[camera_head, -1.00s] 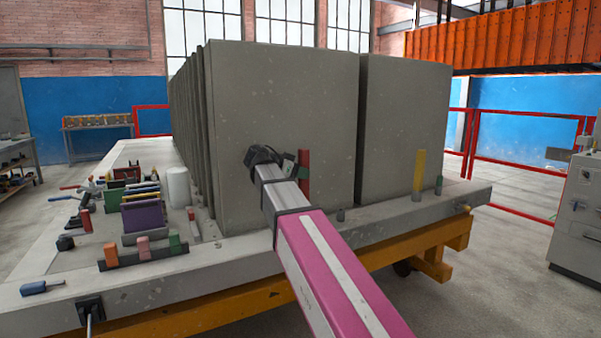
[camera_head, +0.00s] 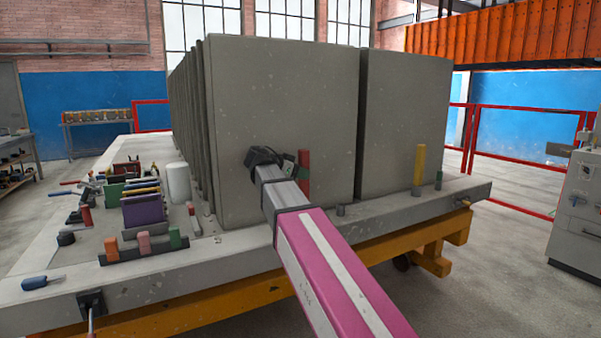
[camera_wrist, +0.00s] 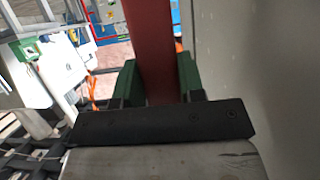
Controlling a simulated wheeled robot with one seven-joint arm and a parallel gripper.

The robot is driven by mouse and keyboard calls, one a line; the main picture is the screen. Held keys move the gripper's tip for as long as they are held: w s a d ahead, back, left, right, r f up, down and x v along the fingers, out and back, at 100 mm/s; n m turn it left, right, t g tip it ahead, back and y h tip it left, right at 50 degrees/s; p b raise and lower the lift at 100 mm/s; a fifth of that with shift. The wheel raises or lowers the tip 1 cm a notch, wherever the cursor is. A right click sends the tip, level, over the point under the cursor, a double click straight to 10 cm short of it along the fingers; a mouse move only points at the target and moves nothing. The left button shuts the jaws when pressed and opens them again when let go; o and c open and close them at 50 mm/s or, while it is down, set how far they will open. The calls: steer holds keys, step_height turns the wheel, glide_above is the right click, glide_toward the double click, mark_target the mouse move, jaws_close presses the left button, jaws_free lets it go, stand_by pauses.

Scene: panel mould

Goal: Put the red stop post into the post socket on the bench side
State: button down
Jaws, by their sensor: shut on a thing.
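The red stop post (camera_head: 304,172) is held upright in front of the big grey panel, above the bench edge; it also shows in the wrist view (camera_wrist: 150,45). My gripper (camera_wrist: 157,78) is shut on it, with a green finger on each side. In the head view my gripper (camera_head: 306,174) is partly hidden behind my wrist and the post. A short grey socket (camera_head: 341,210) stands on the bench edge, right of and below the post, apart from it. Whether this is the post socket I cannot tell for certain.
Grey panels (camera_head: 280,120) stand close behind the post. Several tools and blocks, including a white cylinder (camera_head: 178,183), occupy the bench's left side.

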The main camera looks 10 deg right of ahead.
mark_target(299, 181)
steer(key=shift+f, duration=1.65)
steer(key=c, duration=0.6)
jaws_free()
steer(key=shift+c, duration=0.2)
steer(key=shift+a, duration=0.1)
steer(key=v, duration=1)
steer(key=shift+a, duration=0.25)
steer(key=shift+s+r, duration=0.15)
steer(key=shift+s, duration=0.05)
